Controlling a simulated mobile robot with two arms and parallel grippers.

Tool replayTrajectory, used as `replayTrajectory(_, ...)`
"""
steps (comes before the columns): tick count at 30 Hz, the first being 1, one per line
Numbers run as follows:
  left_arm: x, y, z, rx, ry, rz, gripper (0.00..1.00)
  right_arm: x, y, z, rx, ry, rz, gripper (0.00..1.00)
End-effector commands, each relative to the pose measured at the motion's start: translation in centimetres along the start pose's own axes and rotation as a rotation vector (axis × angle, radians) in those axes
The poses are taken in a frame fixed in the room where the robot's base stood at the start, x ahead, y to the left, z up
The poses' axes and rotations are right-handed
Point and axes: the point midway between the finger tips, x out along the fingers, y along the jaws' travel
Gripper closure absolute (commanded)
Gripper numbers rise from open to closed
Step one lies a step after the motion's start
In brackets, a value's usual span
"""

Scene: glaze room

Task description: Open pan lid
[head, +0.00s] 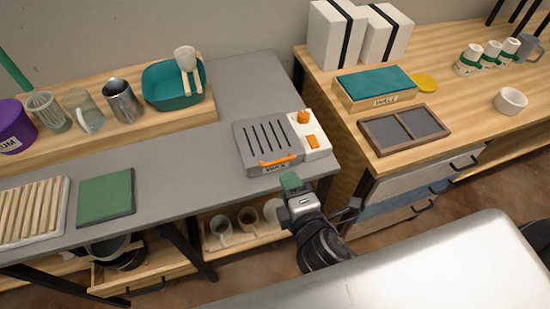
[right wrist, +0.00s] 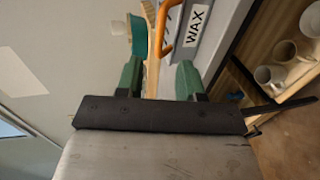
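The wax pan (head: 284,143) is a grey box on the grey bench, with a slotted grey lid (head: 265,138). The lid is down on the pan. An orange handle (head: 277,161) runs along the lid's front edge, above a label. My right gripper (head: 291,182) is just in front of the pan's front. In the right wrist view its two green fingers (right wrist: 158,79) are apart with nothing between them. The orange handle (right wrist: 166,30) and the WAX label (right wrist: 196,25) show beyond the fingertips. My left gripper is out of view.
A white control box (head: 318,143) with an orange knob and switch adjoins the pan's right side. A green slab (head: 106,196) and a slatted rack (head: 30,210) lie to the left. Mugs (head: 247,220) stand on a shelf below. Bare bench lies left of the pan.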

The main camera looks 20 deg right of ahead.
Motion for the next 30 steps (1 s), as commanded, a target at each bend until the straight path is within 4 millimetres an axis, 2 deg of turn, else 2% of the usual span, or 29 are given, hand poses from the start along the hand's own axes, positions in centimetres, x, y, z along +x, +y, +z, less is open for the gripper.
replayTrajectory(6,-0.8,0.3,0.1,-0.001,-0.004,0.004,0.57,4.4,0.2,0.0,0.000,-0.001,0.002,0.63)
replayTrajectory(12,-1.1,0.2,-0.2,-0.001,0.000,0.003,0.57,7.4,0.1,0.0,0.002,0.000,0.001,0.63)
replayTrajectory(17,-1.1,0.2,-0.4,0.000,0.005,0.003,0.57,8.4,0.0,0.0,0.003,0.000,0.000,0.63)
replayTrajectory(25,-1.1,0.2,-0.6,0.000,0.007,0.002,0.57,8.5,0.0,0.0,0.004,0.000,-0.001,0.63)
replayTrajectory(26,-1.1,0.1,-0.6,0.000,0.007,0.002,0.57,8.5,0.0,0.0,0.004,0.000,-0.001,0.64)
replayTrajectory(30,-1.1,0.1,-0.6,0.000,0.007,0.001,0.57,8.5,0.0,0.0,0.003,0.000,-0.001,0.86)
